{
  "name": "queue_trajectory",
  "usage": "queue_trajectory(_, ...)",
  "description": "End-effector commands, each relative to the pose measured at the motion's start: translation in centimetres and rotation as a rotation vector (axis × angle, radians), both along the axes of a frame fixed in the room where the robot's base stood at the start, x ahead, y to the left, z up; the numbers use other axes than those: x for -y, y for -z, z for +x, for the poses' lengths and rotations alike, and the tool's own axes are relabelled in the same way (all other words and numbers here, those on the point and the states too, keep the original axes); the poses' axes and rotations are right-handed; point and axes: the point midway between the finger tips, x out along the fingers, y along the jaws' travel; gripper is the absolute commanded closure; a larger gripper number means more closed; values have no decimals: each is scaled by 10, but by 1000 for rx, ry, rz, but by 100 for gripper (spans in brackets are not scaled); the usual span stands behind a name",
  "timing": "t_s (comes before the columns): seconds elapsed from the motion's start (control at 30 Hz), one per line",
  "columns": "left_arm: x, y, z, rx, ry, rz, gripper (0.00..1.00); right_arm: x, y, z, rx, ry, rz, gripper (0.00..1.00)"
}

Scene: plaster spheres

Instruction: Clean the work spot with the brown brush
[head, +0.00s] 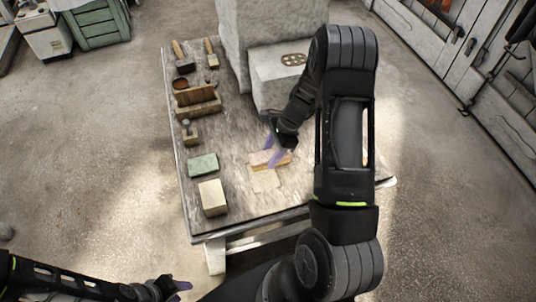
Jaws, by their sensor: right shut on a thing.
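The wooden table (228,180) is in front of me. A pale, roughly square patch, the work spot (266,183), shows on its right half. My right gripper (272,150), with purple fingers, reaches down over the far part of this patch. It is shut on the brown brush (285,159), a flat tan-brown block lying low at the patch; I cannot tell whether it touches the surface. My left gripper (182,286) is at the bottom edge, off the table and apart from everything; its jaw opening is unclear.
Large grey stone blocks (275,60) stand at the table's back right. Along the left edge are two wooden-handled tools (181,55), a wooden holder (198,101), a green block (203,165) and a cream block (212,198). My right arm hides the table's right side.

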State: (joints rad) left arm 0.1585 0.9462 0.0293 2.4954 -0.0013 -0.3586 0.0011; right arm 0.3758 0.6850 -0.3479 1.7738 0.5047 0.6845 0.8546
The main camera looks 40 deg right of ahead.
Motion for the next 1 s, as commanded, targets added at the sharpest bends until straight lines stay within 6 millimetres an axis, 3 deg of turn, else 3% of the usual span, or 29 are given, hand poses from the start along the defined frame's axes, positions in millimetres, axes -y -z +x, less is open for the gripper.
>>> queue_trajectory(1.0, 0, 3, 0, 0, 0, 0, 64, 9, 1, -3, 0, -1, 1, 87)
